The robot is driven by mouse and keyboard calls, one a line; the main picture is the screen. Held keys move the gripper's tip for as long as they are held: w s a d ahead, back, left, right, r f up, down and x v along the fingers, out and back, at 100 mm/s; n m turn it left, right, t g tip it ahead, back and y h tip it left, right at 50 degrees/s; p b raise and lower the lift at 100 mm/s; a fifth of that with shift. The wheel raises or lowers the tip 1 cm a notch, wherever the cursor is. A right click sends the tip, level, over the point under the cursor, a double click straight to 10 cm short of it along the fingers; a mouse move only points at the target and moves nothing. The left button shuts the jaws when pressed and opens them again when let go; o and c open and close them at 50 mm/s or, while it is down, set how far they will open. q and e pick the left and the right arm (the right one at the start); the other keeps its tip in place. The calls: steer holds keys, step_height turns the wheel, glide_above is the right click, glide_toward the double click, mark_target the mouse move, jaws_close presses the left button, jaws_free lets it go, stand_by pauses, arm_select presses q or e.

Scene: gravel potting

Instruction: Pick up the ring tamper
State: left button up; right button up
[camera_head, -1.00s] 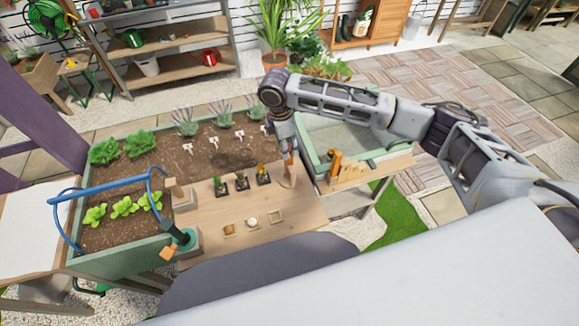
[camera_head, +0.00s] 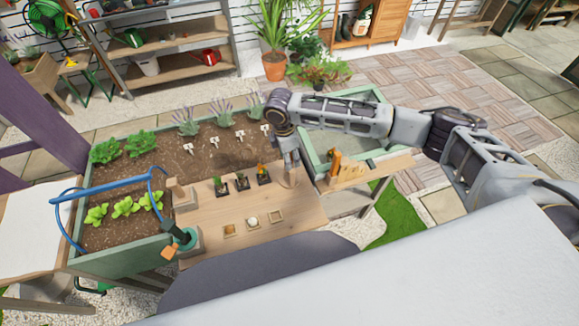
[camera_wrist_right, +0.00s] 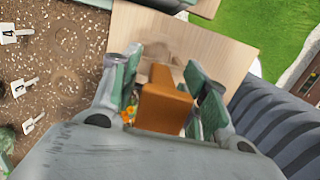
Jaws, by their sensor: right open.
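My right gripper (camera_head: 289,173) points down at the right end of the wooden work board. In the right wrist view, its fingers (camera_wrist_right: 163,92) are open on either side of an orange-brown block, which looks like the upper part of the ring tamper (camera_wrist_right: 165,100). I cannot tell whether the fingers touch it. A pale round shape on the board beyond it may be its lower end. In the head view, the gripper hides most of the tamper. My left gripper is not in view.
A rack with an orange-handled tool (camera_head: 335,161) and a green-rimmed tray (camera_head: 312,150) lie to the right. The planter bed (camera_head: 130,238) is left and behind.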

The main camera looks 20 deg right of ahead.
jaws_close()
steer(key=shift+r, duration=0.15)
step_height(320, 180, up, 10)
steer(key=shift+f+b, duration=0.1)
steer(key=shift+b, duration=0.2)
stand_by(0.6)
stand_by(0.5)
